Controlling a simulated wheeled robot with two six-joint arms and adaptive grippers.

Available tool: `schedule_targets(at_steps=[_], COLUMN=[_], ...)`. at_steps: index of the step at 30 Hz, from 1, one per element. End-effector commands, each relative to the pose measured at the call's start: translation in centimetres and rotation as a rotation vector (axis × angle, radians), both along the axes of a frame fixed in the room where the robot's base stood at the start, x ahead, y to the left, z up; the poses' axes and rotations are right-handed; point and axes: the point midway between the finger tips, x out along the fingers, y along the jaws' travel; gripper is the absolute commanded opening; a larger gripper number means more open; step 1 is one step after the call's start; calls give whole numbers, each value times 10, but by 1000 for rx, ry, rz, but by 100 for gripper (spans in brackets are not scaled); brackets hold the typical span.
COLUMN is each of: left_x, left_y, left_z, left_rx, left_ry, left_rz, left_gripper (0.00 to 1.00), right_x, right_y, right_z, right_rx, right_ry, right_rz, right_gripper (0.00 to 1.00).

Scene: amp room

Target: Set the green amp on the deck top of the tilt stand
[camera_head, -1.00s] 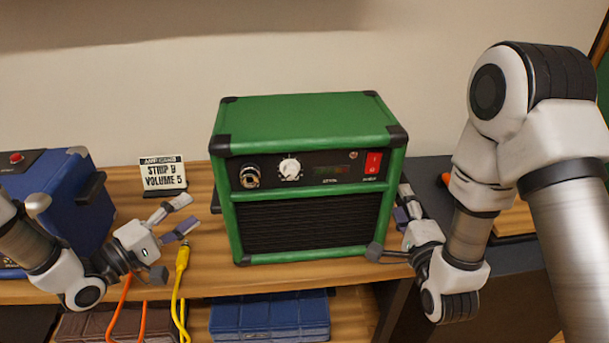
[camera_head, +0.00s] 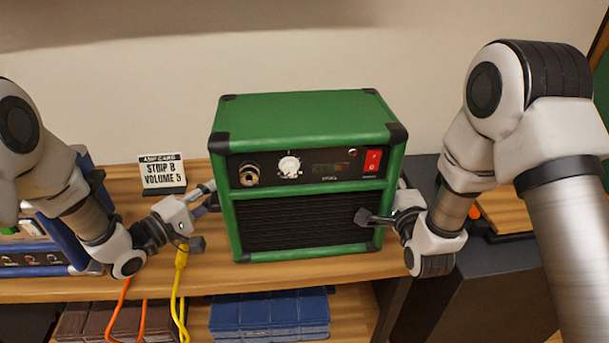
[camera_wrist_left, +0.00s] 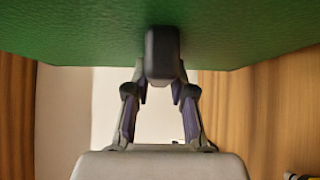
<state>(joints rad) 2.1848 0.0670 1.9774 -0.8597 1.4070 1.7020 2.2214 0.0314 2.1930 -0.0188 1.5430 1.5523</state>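The green amp (camera_head: 300,122) stands upright on the wooden shelf, its control panel and black grille facing me. My left gripper (camera_head: 205,197) is at its left side. In the left wrist view, the fingers of my left gripper (camera_wrist_left: 161,85) flank a black handle (camera_wrist_left: 162,52) on the green side (camera_wrist_left: 85,35) of the amp; whether they press on it is unclear. My right gripper (camera_head: 402,192) is close against the amp's right side, its fingers mostly hidden by the amp and wrist. I cannot make out the tilt stand for certain.
A blue unit (camera_head: 70,235) stands at the left, partly behind my left arm. A sign (camera_head: 162,172) stands behind my left gripper. Orange and yellow cables (camera_head: 180,262) hang over the shelf edge. Blue cases (camera_head: 268,315) lie below. A dark surface with a wooden panel (camera_head: 508,212) is at the right.

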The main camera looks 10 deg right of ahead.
Motion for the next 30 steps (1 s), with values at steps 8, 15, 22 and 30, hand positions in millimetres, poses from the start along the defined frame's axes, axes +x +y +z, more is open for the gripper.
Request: schedule_targets(at_steps=[8,15,22,30], left_x=[0,1,0,0], left_y=[0,0,0,0], left_z=[0,9,32,54], left_rx=[1,-1,-1,-1], left_ry=[0,-6,-6,-6], left_rz=[-1,-1,-2,-2], left_gripper=[0,0,0,0], right_x=[0,1,1,1], right_y=[0,0,0,0], right_z=[0,9,33,54], right_rx=[0,0,0,0], right_ry=[1,-7,-7,-7], right_rz=[1,1,1,1], right_gripper=[0,0,0,0])
